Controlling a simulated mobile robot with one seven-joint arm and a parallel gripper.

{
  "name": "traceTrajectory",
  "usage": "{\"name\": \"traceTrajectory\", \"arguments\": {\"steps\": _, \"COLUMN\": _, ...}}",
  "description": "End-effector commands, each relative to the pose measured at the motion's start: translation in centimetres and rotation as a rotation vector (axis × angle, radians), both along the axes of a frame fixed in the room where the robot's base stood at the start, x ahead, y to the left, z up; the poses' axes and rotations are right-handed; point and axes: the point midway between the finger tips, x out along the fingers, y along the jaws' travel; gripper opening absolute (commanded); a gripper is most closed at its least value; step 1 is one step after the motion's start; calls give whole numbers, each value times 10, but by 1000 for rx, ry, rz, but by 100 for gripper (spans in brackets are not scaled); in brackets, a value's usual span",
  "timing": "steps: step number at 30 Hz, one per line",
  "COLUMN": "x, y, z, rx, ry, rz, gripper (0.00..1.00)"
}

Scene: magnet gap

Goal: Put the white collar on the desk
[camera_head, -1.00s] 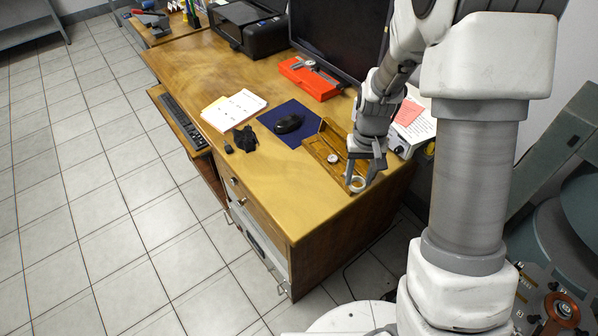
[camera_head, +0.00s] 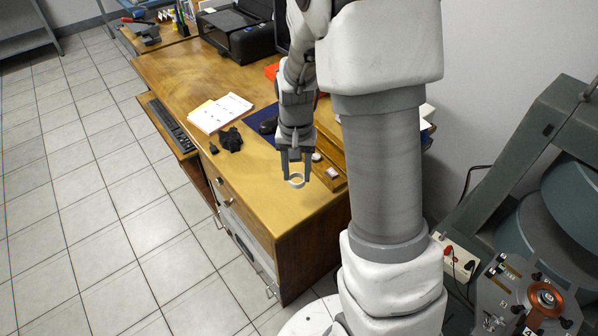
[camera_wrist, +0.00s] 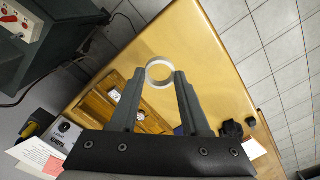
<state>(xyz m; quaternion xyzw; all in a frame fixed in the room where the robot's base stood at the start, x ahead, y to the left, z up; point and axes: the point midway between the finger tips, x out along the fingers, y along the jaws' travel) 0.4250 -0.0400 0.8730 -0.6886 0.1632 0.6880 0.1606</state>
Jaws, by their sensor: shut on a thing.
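The white collar (camera_head: 297,180) is a short pale ring. My gripper (camera_head: 296,177) is shut on it, with one finger on each side. In the wrist view the collar (camera_wrist: 159,72) sits between the fingertips of my gripper (camera_wrist: 158,78), its opening facing the camera. The wooden desk (camera_head: 250,178) lies below, and the collar is over its bare front right part. I cannot tell whether the collar touches the desk top or hangs just above it.
A wooden tray (camera_head: 328,172) with small parts lies right beside my gripper. A black object (camera_head: 230,140), a notebook (camera_head: 220,112) and a dark blue mat (camera_head: 266,138) lie further left. Bare desk top surrounds the collar on the left and front.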

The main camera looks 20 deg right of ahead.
Motion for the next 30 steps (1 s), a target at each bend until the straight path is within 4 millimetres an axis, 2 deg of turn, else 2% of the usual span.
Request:
{"name": "traceTrajectory", "arguments": {"steps": 3, "x": -9, "y": -23, "z": 5, "rx": 0, "ry": -5, "rz": -259, "gripper": 0}}
{"name": "traceTrajectory", "arguments": {"steps": 9, "x": -26, "y": -48, "z": 18, "rx": 2, "ry": -5, "rz": -613, "gripper": 0}}
{"name": "traceTrajectory", "arguments": {"steps": 15, "x": -34, "y": -58, "z": 23, "rx": 3, "ry": -1, "rz": -778, "gripper": 0}}
{"name": "traceTrajectory", "arguments": {"steps": 20, "x": -24, "y": -40, "z": 10, "rx": 3, "ry": 1, "rz": -793, "gripper": 0}}
{"name": "traceTrajectory", "arguments": {"steps": 30, "x": 15, "y": 23, "z": -35, "rx": 3, "ry": 0, "rz": -792, "gripper": 0}}
